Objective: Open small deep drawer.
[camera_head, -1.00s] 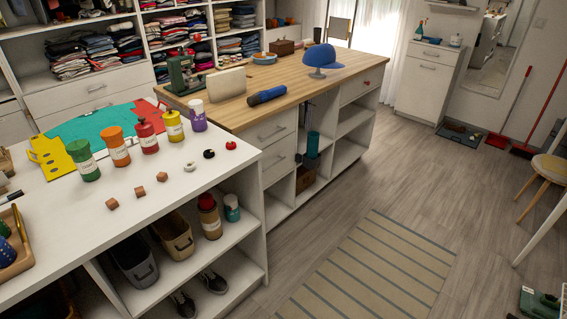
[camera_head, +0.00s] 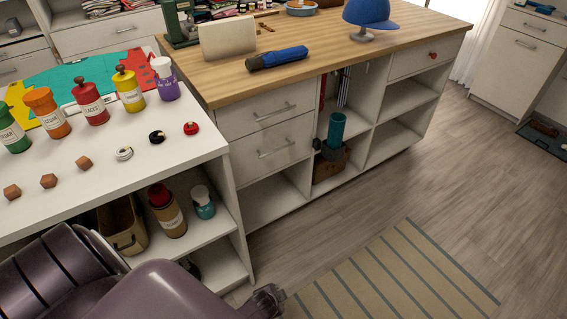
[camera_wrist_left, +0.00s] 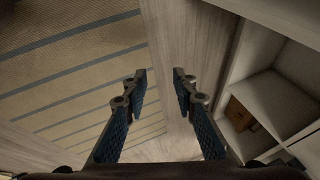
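The wood-topped island has two stacked white drawers at its near end, an upper drawer (camera_head: 238,125) and a lower drawer (camera_head: 284,162), each with a metal bar handle. Another white drawer (camera_head: 408,63) with a red knob (camera_head: 432,55) is at the island's right end. All three look closed. I cannot tell which the task means. My left arm enters the head view at bottom left, its end low in front of the shelving. My left gripper (camera_wrist_left: 159,76) is open and empty in the left wrist view, its two fingers apart above the floor. My right gripper is not in view.
Open cubbies below hold a wooden box (camera_head: 329,168) and a teal cylinder (camera_head: 336,128). The white counter (camera_head: 120,160) at left carries several bottles. A blue cap (camera_head: 371,14) stands on the island. Bare floor and a striped rug (camera_head: 395,280) lie in front.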

